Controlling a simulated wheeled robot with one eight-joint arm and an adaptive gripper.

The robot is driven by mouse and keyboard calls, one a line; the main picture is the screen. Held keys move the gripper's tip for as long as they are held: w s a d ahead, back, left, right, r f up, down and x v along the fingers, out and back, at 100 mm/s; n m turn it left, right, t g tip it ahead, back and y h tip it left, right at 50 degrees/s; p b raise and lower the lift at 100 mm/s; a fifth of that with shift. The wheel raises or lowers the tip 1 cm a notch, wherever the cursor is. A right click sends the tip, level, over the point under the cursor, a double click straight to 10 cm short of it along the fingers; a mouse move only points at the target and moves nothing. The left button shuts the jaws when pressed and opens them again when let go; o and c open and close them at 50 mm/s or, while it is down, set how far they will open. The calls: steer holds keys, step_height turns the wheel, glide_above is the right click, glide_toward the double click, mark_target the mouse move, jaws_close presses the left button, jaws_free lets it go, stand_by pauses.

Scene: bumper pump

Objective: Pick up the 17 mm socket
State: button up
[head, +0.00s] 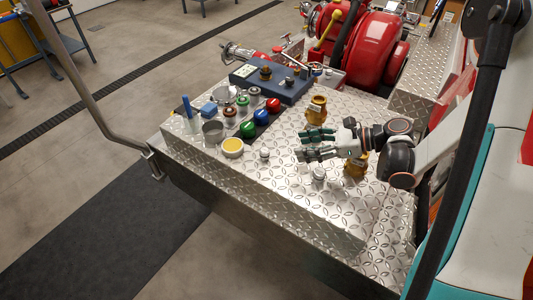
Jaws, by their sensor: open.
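No size marking can be read, so I cannot tell which is the 17 mm socket.
Brass fittings stand behind my gripper (317,107) and partly behind my wrist (356,166). A dark mat holds green, blue and red round caps (261,116). The front deck is clear.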

mark_target(265, 150)
steer(key=shift+a+f, duration=0.25)
steer(key=shift+f, duration=0.15)
steer(key=b+x, duration=0.4)
steer(key=x, duration=0.9)
steer(key=shift+a, duration=0.1)
jaws_close()
